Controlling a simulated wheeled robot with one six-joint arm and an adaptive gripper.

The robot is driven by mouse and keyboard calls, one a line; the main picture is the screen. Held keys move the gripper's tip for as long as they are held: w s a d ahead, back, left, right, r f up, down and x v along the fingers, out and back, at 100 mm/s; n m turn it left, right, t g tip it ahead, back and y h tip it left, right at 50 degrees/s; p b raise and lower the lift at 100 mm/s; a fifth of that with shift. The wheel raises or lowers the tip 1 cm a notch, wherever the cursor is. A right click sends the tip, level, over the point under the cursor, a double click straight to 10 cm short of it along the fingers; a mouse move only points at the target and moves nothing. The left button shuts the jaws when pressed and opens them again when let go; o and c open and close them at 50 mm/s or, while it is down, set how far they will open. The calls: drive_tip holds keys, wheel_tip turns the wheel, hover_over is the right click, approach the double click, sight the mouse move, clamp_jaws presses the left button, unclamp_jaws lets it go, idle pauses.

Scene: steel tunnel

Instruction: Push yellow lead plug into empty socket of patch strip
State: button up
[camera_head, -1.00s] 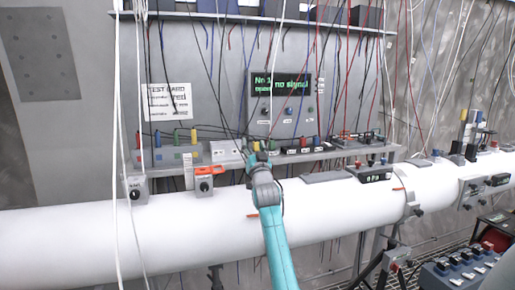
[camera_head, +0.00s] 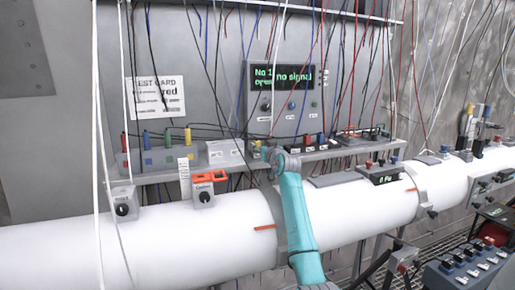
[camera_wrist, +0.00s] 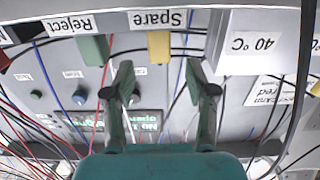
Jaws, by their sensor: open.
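In the wrist view, which is upside down, a yellow plug (camera_wrist: 159,47) stands behind the "Spare" label (camera_wrist: 158,19). A green plug (camera_wrist: 95,48) stands to its left by the "Reject" label (camera_wrist: 70,25). My gripper (camera_wrist: 160,72) is open and empty, its fingers to either side of the yellow plug's line and apart from it. In the head view my gripper (camera_head: 272,155) is at the shelf, just right of a yellow piece (camera_head: 256,149), and hides what is behind it. A grey strip (camera_head: 156,167) at the left holds red, yellow, blue and green plugs; I cannot tell whether it is the patch strip.
A white box (camera_head: 225,153) stands left of my gripper; its "40 °C" face (camera_wrist: 256,42) is close to one finger in the wrist view. Wires hang all around. A white pipe (camera_head: 80,245) runs below the shelf.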

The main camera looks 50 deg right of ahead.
sight(258, 142)
drive_tip(key=shift+x, duration=2.9)
drive_tip(key=shift+r, duration=0.15)
clamp_jaws()
